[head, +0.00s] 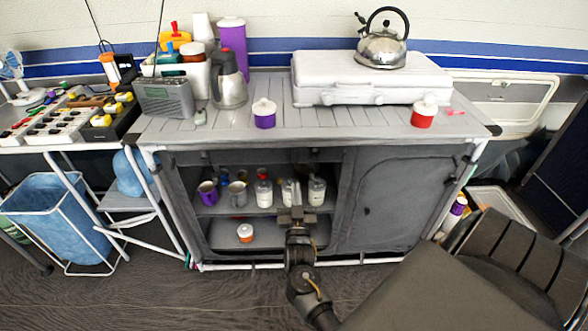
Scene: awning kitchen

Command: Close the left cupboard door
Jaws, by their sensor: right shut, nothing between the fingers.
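The grey cupboard (345,205) stands under the slatted worktop. Its left compartment is open and shows a shelf (250,209) with cups and jars. I cannot clearly make out the left door panel. The right door (388,203) is a grey panel that covers its compartment. My right gripper (297,213) is shut and empty, in front of the open left compartment, toward its right side. It hides part of the shelf and the jars; I cannot tell whether it touches the cupboard. My left gripper is not in view.
A purple cup (207,193), several jars and an orange-and-white pot (245,232) sit inside the compartment. A folding stand with a blue bag (60,215) is at left. A dark chair (480,270) blocks the right front. The floor at front left is clear.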

